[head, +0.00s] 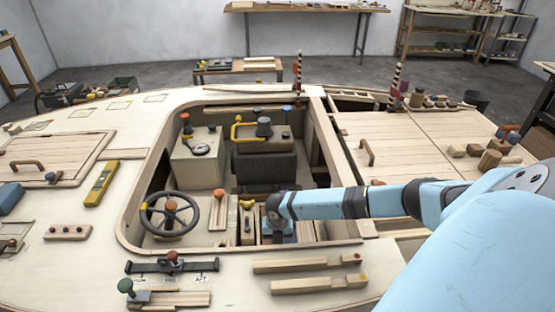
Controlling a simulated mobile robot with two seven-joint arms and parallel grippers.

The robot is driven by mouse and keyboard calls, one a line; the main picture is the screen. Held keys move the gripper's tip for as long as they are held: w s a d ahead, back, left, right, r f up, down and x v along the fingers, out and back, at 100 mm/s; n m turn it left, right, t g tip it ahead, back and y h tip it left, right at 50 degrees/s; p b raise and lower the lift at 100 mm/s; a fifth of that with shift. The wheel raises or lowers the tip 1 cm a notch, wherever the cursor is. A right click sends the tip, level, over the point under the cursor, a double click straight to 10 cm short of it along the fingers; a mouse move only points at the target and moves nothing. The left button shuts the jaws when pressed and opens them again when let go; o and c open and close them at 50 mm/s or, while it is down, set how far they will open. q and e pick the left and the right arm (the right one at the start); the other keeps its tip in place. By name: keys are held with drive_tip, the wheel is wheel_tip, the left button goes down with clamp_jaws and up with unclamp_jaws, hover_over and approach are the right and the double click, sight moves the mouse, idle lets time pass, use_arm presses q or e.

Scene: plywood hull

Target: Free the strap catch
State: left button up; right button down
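My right arm reaches in from the right across the cockpit opening. Its gripper (279,232) points down at the front of the cockpit, among narrow wooden compartments. Its fingers are too small and hidden to tell open from shut, or whether they touch anything. I cannot single out a strap catch with certainty; the wrist covers part of this area. Beside that stands an orange-topped wooden lever (219,197). My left gripper is not in view.
A black steering wheel (170,214) stands at the cockpit's left. A yellow handle (237,130) and a dark seat-like block (265,168) are behind. A black slider bar (172,266) and wooden strips (305,264) lie on the front deck. The left deck has clear patches.

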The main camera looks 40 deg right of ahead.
drive_tip(key=shift+n, duration=0.3)
drive_tip(key=c, duration=1.2)
unclamp_jaws()
wheel_tip(320, 180, up, 14)
drive_tip(key=shift+p, duration=0.35)
drive_tip(key=shift+f, duration=0.1)
